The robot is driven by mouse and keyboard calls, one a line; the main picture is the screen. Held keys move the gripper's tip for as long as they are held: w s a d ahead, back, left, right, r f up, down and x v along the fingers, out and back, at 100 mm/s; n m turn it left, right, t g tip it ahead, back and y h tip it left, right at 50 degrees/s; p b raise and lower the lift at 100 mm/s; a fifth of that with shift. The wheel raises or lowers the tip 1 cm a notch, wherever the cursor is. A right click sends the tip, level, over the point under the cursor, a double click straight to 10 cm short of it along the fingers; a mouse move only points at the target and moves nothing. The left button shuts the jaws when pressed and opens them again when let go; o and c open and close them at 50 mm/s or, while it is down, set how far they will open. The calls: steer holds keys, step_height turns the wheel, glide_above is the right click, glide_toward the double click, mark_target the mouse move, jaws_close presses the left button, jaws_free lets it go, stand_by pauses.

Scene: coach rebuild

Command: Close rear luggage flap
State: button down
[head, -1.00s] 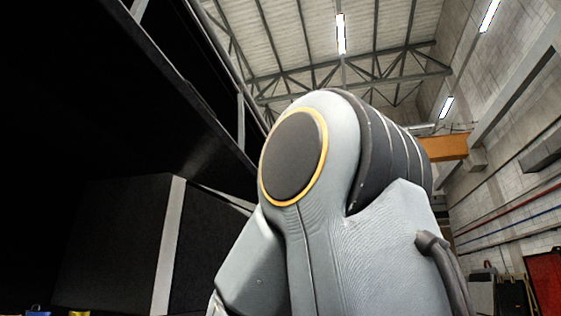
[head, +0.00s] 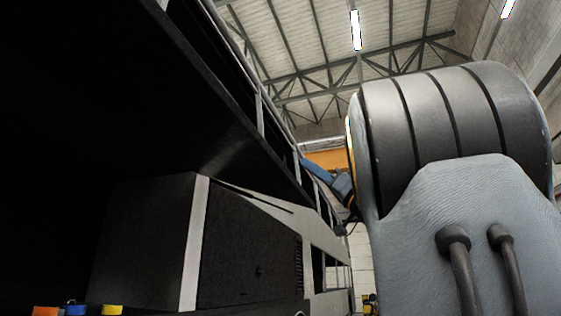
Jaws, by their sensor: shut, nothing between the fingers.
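In the head view a large dark panel, which looks like the raised luggage flap (head: 215,125), spans the upper left. Its long edge slants down to the right. Beneath it is a dark boxy structure with a pale upright strip (head: 195,245). My large grey arm fills the right side and hides what is behind it. A small blue and dark end piece beside the arm appears to be my gripper (head: 308,164). It is shut and empty, by the far part of the panel's edge; whether it touches is unclear.
Small orange (head: 45,311), blue (head: 76,309) and yellow (head: 112,310) objects show at the bottom left edge. A pale framed structure (head: 318,240) lies beyond the dark box. An orange beam (head: 330,158) and roof trusses are far behind.

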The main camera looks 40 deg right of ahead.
steer(key=s+a+r+n+g+y, duration=0.2)
steer(key=s+n+g+y, duration=0.1)
steer(key=s+n+y, duration=0.15)
steer(key=a+p+x, duration=0.1)
steer(key=p+x, duration=0.3)
steer(key=x, duration=0.7)
steer(key=shift+m+y, duration=0.25)
steer(key=f, duration=0.2)
steer(key=f+p, duration=0.1)
steer(key=f, duration=0.1)
steer(key=shift+w+a+f, duration=0.1)
steer(key=shift+w+a, duration=0.05)
steer(key=shift+w, duration=0.25)
